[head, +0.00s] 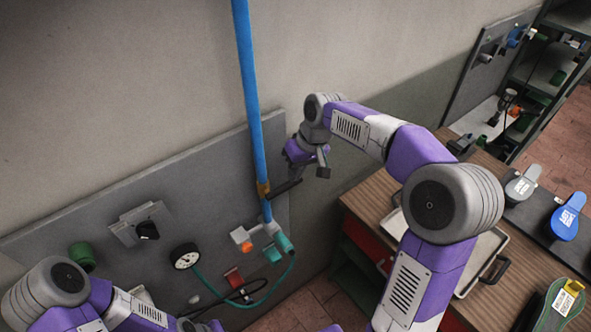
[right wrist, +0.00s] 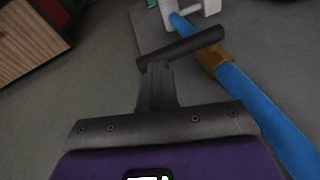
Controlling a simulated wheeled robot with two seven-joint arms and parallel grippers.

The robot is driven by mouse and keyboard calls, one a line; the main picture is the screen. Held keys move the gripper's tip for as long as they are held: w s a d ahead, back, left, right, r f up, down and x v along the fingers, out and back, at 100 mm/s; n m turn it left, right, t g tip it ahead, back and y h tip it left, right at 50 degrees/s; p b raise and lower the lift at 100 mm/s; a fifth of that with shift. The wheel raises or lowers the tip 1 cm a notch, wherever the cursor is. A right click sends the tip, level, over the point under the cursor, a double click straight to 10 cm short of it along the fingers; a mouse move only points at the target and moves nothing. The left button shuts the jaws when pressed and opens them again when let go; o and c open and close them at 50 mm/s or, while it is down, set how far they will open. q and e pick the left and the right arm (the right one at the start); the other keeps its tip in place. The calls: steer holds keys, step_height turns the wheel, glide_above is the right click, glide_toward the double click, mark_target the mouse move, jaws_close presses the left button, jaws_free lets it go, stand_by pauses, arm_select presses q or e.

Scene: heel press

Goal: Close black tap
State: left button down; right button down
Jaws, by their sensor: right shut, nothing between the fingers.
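The black tap is a dark lever handle (head: 285,187) on a brass valve body (head: 263,188) on the vertical blue pipe (head: 251,100). The lever sticks out to the right of the pipe, crosswise to it. In the right wrist view the lever (right wrist: 180,47) lies across the picture beside the brass body (right wrist: 213,60). My right gripper (head: 323,172) is shut and empty, just right of the lever's free end. In the right wrist view its fingertips (right wrist: 158,68) overlap the lever's edge; whether they touch it is unclear. My left arm is at lower left; its gripper is not visible.
The pipe runs in front of a grey wall panel (head: 60,240) carrying a round gauge (head: 185,256), a black knob (head: 147,230) and a green hose. A wooden-topped bench (head: 365,205) with a tray stands right of the panel, under my right arm. Shelving is at far right.

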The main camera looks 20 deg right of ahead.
stand_by(0.4)
steer(key=d+p+v, duration=0.1)
steer(key=p+v, duration=0.5)
steer(key=v, duration=0.4)
steer(key=shift+f, duration=0.15)
